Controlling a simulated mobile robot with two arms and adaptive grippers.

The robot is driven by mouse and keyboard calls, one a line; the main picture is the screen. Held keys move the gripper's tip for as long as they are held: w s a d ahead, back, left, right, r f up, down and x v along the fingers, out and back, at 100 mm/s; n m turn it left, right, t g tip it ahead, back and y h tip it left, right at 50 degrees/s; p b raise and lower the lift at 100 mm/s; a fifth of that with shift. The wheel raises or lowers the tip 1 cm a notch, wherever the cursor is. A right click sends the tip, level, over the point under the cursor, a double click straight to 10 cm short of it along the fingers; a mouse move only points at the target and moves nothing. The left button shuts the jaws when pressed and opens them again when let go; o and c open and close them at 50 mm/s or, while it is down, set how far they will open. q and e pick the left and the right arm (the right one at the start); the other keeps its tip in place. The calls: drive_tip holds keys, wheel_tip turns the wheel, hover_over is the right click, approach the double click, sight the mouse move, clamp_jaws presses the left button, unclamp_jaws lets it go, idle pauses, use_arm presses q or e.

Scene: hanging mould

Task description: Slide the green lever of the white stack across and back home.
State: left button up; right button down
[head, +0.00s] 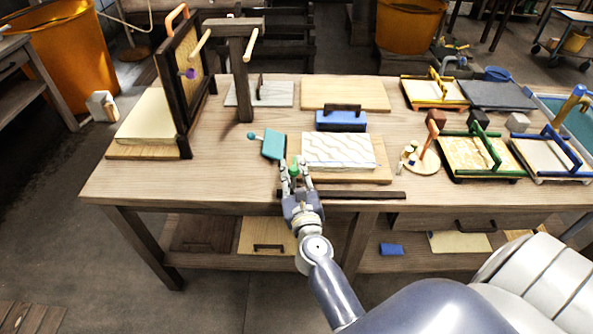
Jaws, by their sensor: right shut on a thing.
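The white stack (338,151), a white slab with a wavy marked surface, lies on a pale wooden board (372,176) near the front of the table. My right gripper (295,171) is at the left edge of this stack, reaching in from the front. Its fingers are shut on the green lever (294,166), of which only a small green part shows between them. The rest of the lever is hidden by the fingers. My left gripper is not in view.
A teal block (273,144) with a small knob stands just left of the gripper. An upright framed screen (183,75) stands at left. Bare tabletop (225,165) lies between.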

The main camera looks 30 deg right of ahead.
drive_tip(key=shift+w+a, duration=0.2)
drive_tip(key=shift+a, duration=0.2)
drive_tip(key=c, duration=1.3)
unclamp_jaws()
drive_tip(key=shift+w+a, duration=0.1)
drive_tip(key=shift+s+f, duration=0.1)
drive_tip(key=shift+s, duration=0.45)
drive_tip(key=v, duration=1.1)
drive_tip(key=shift+a, duration=0.15)
